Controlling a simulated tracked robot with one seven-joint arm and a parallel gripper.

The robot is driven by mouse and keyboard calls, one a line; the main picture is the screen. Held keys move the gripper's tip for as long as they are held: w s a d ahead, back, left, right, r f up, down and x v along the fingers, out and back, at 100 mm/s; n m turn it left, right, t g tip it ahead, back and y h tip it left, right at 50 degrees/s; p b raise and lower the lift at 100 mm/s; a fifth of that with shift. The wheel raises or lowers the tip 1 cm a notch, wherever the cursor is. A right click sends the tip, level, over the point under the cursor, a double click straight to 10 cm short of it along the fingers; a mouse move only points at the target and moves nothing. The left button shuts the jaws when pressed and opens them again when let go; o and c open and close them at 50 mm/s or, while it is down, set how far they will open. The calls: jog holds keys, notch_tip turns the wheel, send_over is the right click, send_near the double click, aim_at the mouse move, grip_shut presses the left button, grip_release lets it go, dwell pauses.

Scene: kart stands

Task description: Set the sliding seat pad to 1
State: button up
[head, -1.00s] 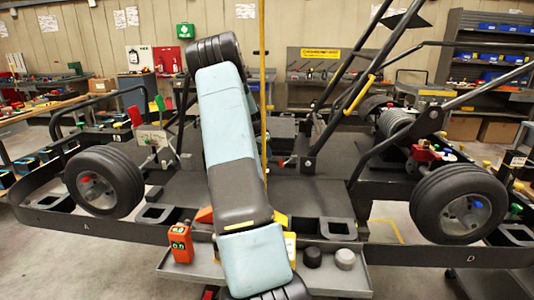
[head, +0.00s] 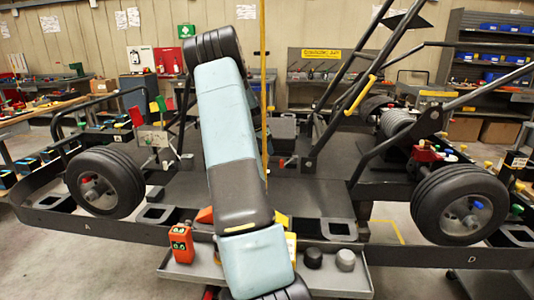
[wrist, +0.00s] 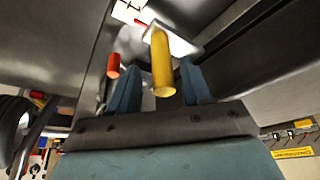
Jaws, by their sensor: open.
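In the wrist view my gripper (wrist: 159,72) is open, its two blue fingers apart. A yellow cylindrical handle (wrist: 162,62) shows between the fingers, its near end toward the camera; I cannot tell whether a finger touches it. It seems to come from a pale plate (wrist: 178,42). A smaller red cylinder (wrist: 113,65) is just left of the left finger. In the head view my arm covers the middle of the kart, and my gripper is hidden there. A dark grey block (head: 283,128) right of the arm may be part of the seat. I cannot make out the sliding pad or its marks.
The kart frame (head: 420,257) spans the head view, with a left wheel (head: 105,184) and a right wheel (head: 460,204). Dark tubes rise right of my arm. An orange device (head: 181,245) and round black and grey knobs sit on the front tray (head: 195,272). Large grey surfaces flank my gripper.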

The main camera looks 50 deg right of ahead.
jog(key=v, duration=1.1)
